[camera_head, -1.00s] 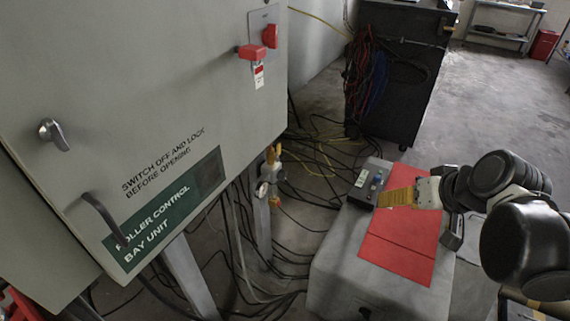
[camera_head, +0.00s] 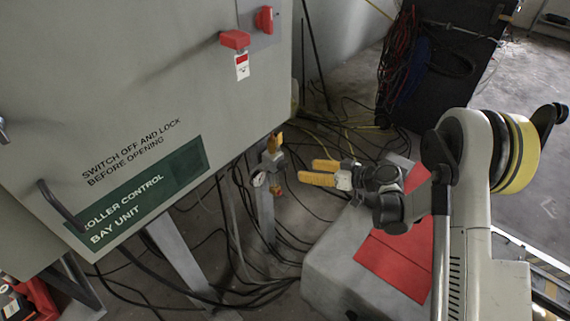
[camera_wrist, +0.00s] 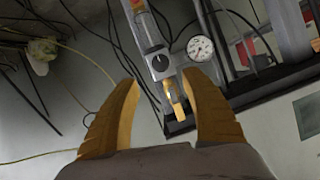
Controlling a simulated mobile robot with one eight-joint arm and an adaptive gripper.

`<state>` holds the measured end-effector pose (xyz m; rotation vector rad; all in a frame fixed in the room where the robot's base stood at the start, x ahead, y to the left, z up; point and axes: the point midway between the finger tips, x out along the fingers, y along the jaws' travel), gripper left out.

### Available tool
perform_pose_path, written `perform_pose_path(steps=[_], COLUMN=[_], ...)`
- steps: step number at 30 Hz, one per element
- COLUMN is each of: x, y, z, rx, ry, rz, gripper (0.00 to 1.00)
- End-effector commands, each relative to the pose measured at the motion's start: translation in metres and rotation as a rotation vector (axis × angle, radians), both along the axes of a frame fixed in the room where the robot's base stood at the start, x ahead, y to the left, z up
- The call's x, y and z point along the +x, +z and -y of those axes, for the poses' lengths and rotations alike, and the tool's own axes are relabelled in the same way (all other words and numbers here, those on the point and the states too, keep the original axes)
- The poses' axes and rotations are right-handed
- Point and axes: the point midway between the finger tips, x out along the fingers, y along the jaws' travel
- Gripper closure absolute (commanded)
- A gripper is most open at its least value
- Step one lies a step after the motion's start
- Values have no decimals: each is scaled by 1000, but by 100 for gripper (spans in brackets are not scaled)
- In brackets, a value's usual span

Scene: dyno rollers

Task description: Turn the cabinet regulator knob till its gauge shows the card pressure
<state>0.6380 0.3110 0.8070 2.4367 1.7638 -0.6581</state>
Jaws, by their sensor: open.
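The regulator (camera_head: 270,160) is a small grey body with yellow parts above and below, on a post under the grey cabinet (camera_head: 150,70). Its white-faced gauge (camera_head: 259,180) sits at its left; the reading is too small to tell. In the wrist view, the regulator body (camera_wrist: 153,35) has a round knob-like part (camera_wrist: 160,61) on its face, and the gauge (camera_wrist: 200,48) is beside it at the right. My gripper (camera_head: 304,172) has yellow fingers, open and empty, just right of the regulator and apart from it. In the wrist view, the regulator lies between the fingers (camera_wrist: 158,105).
A grey block with a red sheet (camera_head: 385,258) stands below my arm. Cables (camera_head: 250,275) cover the floor near the cabinet legs. The cabinet has a red switch handle (camera_head: 234,40) with a white tag (camera_head: 242,67). A dark cart (camera_head: 455,70) stands behind.

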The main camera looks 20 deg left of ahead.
Motion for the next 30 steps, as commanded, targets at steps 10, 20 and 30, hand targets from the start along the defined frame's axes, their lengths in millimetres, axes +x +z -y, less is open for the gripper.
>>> perform_pose_path(steps=[10,20,30], x=[15,26,27], y=[-27,-40,-39], z=[-54,-91,-93], rx=[-1,-1,-1], ry=[2,-1,-1], rz=[1,0,0], gripper=[46,46,53])
